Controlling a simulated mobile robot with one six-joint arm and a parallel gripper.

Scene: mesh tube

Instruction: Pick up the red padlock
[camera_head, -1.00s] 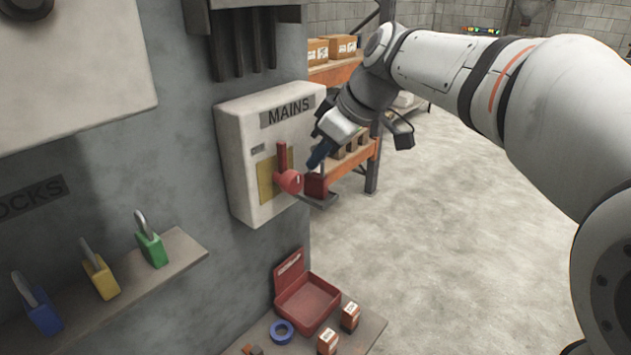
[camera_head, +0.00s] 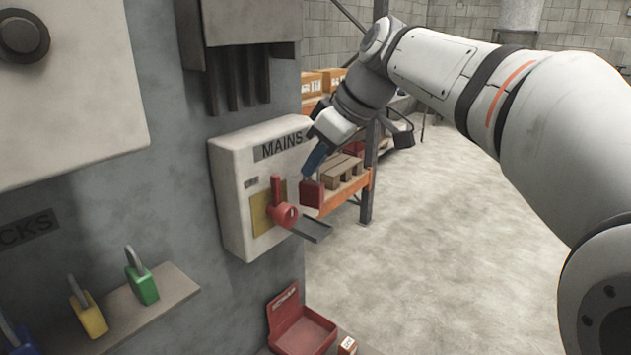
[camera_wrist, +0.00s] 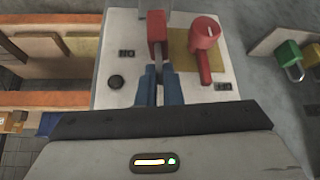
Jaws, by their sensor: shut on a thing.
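The red padlock (camera_head: 311,194) hangs below my gripper (camera_head: 314,165) in the head view, in front of the right side of the MAINS box. It is above a small dark ledge (camera_head: 312,229), with a gap between them. In the wrist view the padlock's red body (camera_wrist: 157,27) is beyond the blue fingertips of my gripper (camera_wrist: 160,80). The fingers are shut on its grey shackle, which is partly hidden between them.
The MAINS box (camera_head: 232,180) carries a red rotary handle (camera_head: 284,214) close to the padlock's left. Green (camera_head: 143,288) and yellow (camera_head: 90,317) padlocks stand on a wall shelf. An open red case (camera_head: 303,333) lies below. Open floor is at right.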

